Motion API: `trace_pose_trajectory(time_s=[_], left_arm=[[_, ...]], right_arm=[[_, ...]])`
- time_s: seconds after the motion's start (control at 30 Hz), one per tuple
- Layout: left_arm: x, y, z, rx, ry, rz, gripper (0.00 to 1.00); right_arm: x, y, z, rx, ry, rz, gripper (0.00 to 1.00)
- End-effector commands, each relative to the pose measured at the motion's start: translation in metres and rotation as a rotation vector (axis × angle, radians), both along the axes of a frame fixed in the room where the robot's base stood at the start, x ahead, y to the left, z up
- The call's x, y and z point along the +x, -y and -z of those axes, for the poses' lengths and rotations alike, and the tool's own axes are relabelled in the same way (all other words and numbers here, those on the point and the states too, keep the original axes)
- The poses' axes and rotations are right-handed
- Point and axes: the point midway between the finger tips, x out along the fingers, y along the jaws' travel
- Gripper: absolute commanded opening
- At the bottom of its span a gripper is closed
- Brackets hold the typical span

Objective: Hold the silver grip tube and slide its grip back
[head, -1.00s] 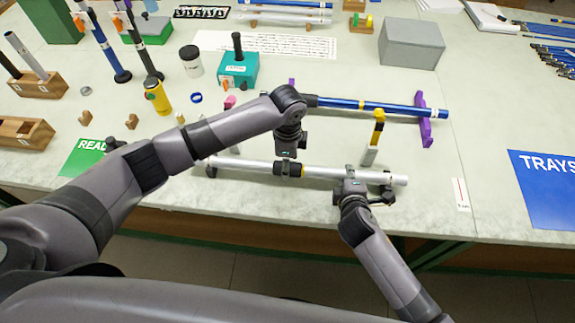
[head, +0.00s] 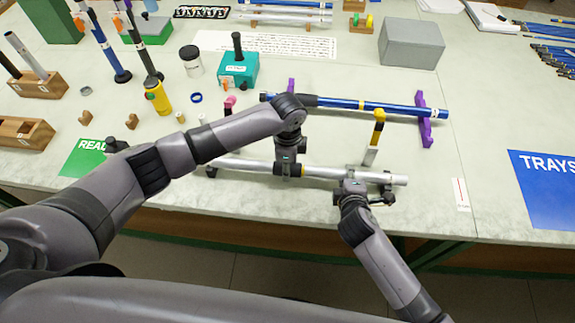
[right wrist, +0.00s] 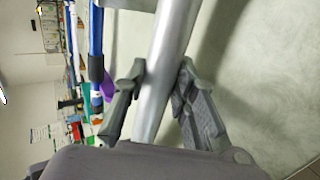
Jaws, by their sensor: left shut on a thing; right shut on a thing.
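The silver grip tube (head: 325,173) lies level, left to right, near the front edge of the bench. My left gripper (head: 288,168) comes down from above and is shut around the tube's middle. It covers that stretch, so the grip under it cannot be made out clearly. My right gripper (head: 354,185) is shut on the tube further right, near its right end. In the right wrist view the tube (right wrist: 168,60) passes between the two fingers of the right gripper (right wrist: 155,100).
A blue tube (head: 390,108) rests on purple holders (head: 425,120) just behind. A yellow-handled tool (head: 377,130) stands between the tubes. A yellow bottle (head: 157,97), teal box (head: 238,68) and grey box (head: 411,43) stand farther back.

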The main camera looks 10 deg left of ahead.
Motion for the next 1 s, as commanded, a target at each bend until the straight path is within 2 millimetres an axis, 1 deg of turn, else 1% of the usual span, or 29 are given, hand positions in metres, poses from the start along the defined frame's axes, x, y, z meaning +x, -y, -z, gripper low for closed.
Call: trace_pose_trajectory(time_s=[0.03,0.33,0.67,0.77,0.87,1.0], left_arm=[[0.0,0.0,0.0,0.0,0.001,0.0,0.21],[0.0,0.0,0.0,0.0,0.001,0.0,0.01],[0.0,-0.002,0.0,0.0,0.001,-0.001,0.0],[0.0,-0.015,0.0,0.001,0.0,-0.004,0.0],[-0.002,-0.04,0.001,0.003,0.0,-0.006,0.0],[-0.005,-0.083,0.001,0.003,0.001,-0.006,0.0]], right_arm=[[0.0,0.0,0.0,0.0,0.0,0.0,0.0],[0.0,0.0,0.0,0.0,0.0,0.0,0.0],[0.0,0.0,0.0,0.0,0.0,0.0,0.0],[0.0,0.0,0.0,0.0,0.0,0.0,0.0],[0.0,0.0,0.0,0.0,-0.001,0.0,0.0],[0.0,0.001,0.0,-0.001,-0.001,0.001,0.0]])
